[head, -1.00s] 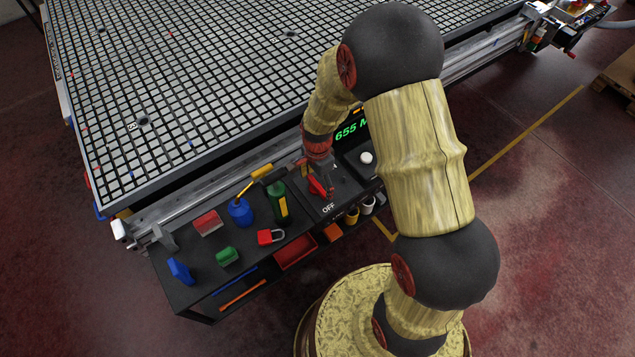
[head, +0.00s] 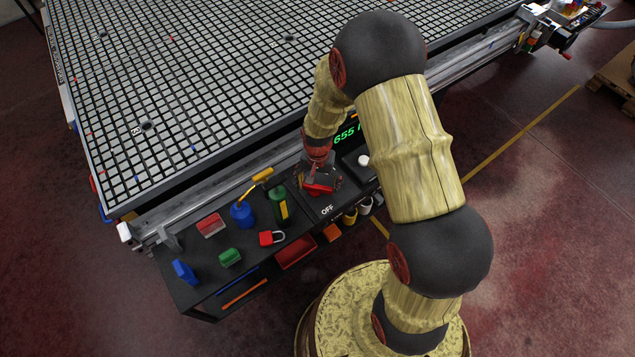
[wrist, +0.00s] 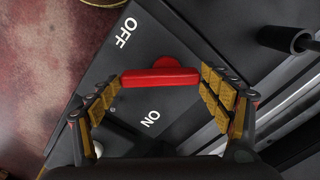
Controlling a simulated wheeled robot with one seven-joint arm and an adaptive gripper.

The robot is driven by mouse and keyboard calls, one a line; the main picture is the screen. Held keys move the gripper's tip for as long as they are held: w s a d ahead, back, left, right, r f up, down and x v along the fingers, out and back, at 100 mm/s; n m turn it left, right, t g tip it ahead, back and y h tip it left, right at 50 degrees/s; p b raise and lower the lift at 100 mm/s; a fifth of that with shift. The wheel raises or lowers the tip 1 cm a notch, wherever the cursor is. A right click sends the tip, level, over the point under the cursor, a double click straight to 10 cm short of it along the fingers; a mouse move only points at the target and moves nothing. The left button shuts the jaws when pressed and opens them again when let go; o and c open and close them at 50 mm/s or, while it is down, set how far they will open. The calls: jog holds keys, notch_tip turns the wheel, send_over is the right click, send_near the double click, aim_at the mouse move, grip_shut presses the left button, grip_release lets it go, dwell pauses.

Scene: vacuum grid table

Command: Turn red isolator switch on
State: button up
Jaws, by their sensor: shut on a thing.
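The red isolator switch handle (wrist: 160,78) is a flat red bar on a dark panel, with a round red hub beside it. It also shows in the head view (head: 320,187). My gripper (wrist: 160,84) spans the bar lengthwise, with a yellow-padded finger at each end, shut on it. In the wrist view the bar lies nearly level. The white OFF label (wrist: 126,32) is above its left end and the ON label (wrist: 150,118) is below it. In the head view, my gripper (head: 320,184) partly covers the switch, and only OFF is readable.
Left of the switch, the black bench holds a green bottle (head: 278,205), a blue container (head: 242,214), a red padlock (head: 271,238) and several blocks. A green display (head: 345,135) and white button (head: 363,160) are behind and right. The grid table (head: 215,85) fills the back.

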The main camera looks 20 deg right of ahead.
jog(key=n, duration=0.2)
jog(key=n+p, duration=0.1)
jog(key=n, duration=0.2)
jog(key=shift+w+n+p, duration=0.25)
jog(key=shift+n+p, duration=0.05)
jog(key=shift+w+n+p, duration=0.15)
jog(key=shift+n+p, duration=0.3)
jog(key=shift+n, duration=1.55)
jog(key=o, duration=1.2)
jog(key=shift+c, duration=0.2)
notch_tip(320, 180, up, 12)
